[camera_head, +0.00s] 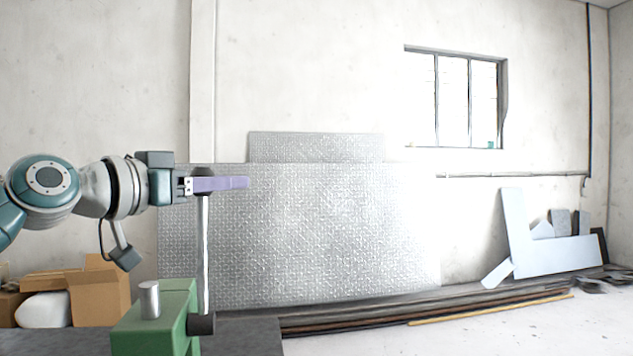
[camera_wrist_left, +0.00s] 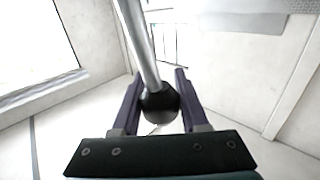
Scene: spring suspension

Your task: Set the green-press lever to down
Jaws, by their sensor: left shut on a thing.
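The green press (camera_head: 155,320) stands at the lower left of the head view, with a short silver cylinder on its top. Its lever (camera_head: 203,250) is a silver rod that stands nearly straight up from a dark pivot on the press's right side. In the left wrist view the lever's rod (camera_wrist_left: 138,40) ends in a black ball knob (camera_wrist_left: 160,103) between purple fingers. My right gripper is not in view.
The press stands at a dark table top (camera_head: 245,337). Cardboard boxes (camera_head: 100,290) lie behind it at the left. Patterned metal sheets (camera_head: 320,235) lean on the back wall, with long planks below. The air around the lever looks clear.

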